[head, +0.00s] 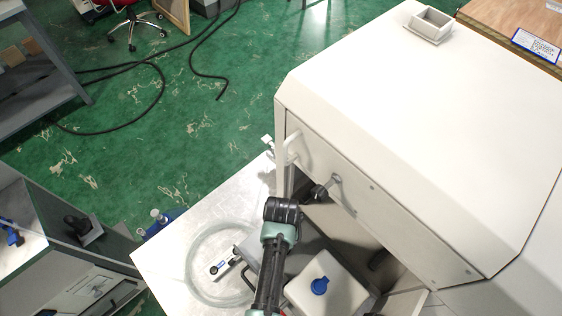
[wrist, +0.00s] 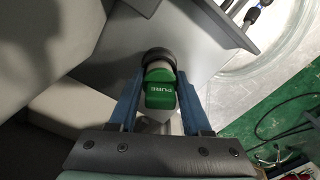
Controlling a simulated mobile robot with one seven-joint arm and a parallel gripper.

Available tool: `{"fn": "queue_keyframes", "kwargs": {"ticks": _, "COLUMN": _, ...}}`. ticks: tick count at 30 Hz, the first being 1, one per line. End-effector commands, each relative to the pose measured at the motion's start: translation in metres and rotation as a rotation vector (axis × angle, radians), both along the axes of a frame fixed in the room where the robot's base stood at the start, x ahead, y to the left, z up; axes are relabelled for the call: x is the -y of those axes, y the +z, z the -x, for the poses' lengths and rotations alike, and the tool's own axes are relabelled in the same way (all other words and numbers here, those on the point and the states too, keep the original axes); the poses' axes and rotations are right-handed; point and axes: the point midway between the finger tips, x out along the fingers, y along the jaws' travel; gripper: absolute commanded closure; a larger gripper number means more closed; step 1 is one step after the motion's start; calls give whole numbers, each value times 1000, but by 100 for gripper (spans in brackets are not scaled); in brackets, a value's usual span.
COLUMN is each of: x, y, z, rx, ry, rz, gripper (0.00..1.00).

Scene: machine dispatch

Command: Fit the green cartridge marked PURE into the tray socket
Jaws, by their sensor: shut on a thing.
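The green cartridge (wrist: 160,97) marked PURE shows in the wrist view, between the two blue fingers of my gripper (wrist: 160,80). My gripper is shut on it. A dark round ring or cap sits at the cartridge's far end, close to a grey surface (wrist: 205,48). I cannot tell whether the cartridge touches that surface or is inside a socket. In the head view my arm reaches over the bench beside the white machine, and the gripper and cartridge are hidden. I cannot make out the tray socket in either view.
The white machine (head: 415,130) has an open front with a dark knob (head: 321,191). Green floor (head: 220,150) lies beyond.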

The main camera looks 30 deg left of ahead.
Motion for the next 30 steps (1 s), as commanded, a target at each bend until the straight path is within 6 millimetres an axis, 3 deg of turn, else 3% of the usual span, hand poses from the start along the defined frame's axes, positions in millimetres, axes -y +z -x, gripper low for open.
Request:
{"fn": "queue_keyframes", "kwargs": {"ticks": 6, "x": 3, "y": -6, "z": 7, "rx": -17, "ry": -1, "rz": 6, "gripper": 100}}
{"fn": "queue_keyframes", "kwargs": {"ticks": 7, "x": 3, "y": -6, "z": 7, "rx": -17, "ry": -1, "rz": 7, "gripper": 46}}
{"fn": "queue_keyframes", "kwargs": {"ticks": 12, "x": 2, "y": -6, "z": 7, "rx": -16, "ry": -1, "rz": 6, "gripper": 17}}
{"fn": "queue_keyframes", "kwargs": {"ticks": 21, "x": 2, "y": -4, "z": 4, "rx": -10, "ry": -1, "rz": 5, "gripper": 17}}
{"fn": "queue_keyframes", "kwargs": {"ticks": 24, "x": 2, "y": -3, "z": 4, "rx": -10, "ry": -1, "rz": 4, "gripper": 1}}
{"fn": "queue_keyframes", "kwargs": {"ticks": 30, "x": 1, "y": -3, "z": 3, "rx": -8, "ry": 0, "rz": 2, "gripper": 0}}
